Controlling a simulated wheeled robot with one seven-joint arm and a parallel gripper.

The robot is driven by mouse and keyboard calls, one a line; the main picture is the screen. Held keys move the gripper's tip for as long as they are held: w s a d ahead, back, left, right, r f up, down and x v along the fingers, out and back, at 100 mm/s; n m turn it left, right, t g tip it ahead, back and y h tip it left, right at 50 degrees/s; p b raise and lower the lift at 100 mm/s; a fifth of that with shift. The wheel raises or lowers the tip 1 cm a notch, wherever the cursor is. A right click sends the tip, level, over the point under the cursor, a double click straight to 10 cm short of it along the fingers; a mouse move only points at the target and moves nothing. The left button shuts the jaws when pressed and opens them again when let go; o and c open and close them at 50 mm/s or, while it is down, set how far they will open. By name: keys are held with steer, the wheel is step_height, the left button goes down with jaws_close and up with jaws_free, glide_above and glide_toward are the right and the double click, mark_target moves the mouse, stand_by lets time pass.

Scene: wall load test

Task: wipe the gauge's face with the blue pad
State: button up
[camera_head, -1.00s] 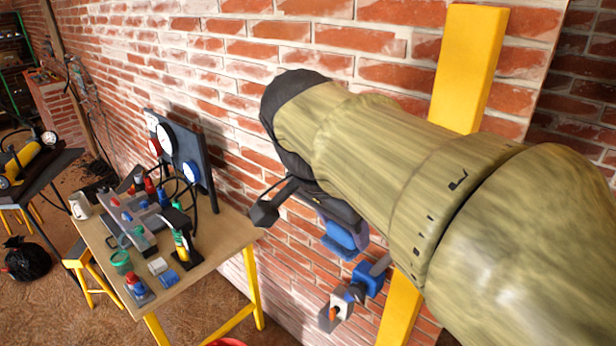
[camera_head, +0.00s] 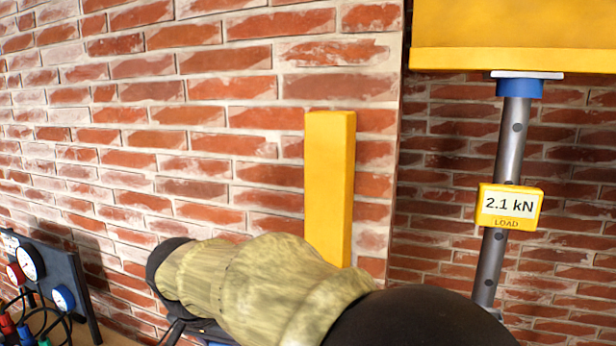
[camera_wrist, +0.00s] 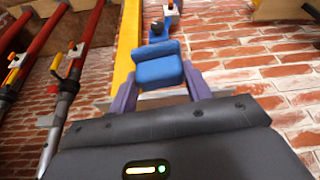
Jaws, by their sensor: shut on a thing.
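The blue pad (camera_wrist: 158,70) is held between the two purple fingers of my gripper (camera_wrist: 160,84) in the wrist view. In the head view my arm hides the gripper and pad. A yellow gauge (camera_head: 510,207) with a white face reading "2.1 kN" and the label "LOAD" is fixed to a grey steel prop (camera_head: 495,265), right of my arm in the head view. The pad is apart from the gauge. I cannot pick out the gauge's face in the wrist view.
A yellow post (camera_head: 330,185) stands against the brick wall behind my arm. A yellow beam (camera_head: 510,30) rests above the prop. A dark panel with dial gauges (camera_head: 30,263) and hoses stands at lower left. Red props (camera_wrist: 85,40) show at left in the wrist view.

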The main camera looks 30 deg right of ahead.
steer(key=w+f+n+t+y, duration=0.15)
steer(key=w+f, duration=0.35)
steer(key=f, duration=0.5)
steer(key=w+f+n+g, duration=0.1)
steer(key=w+f+n, duration=0.3)
steer(key=f, duration=0.7)
step_height(320, 180, down, 17)
steer(key=w+d+n+y, duration=0.1)
steer(key=d+n, duration=0.1)
steer(key=n, duration=0.1)
steer(key=shift+w+f+t, duration=0.15)
steer(key=shift+f+t, duration=0.05)
steer(key=shift+t, duration=0.25)
steer(key=shift+y, duration=0.25)
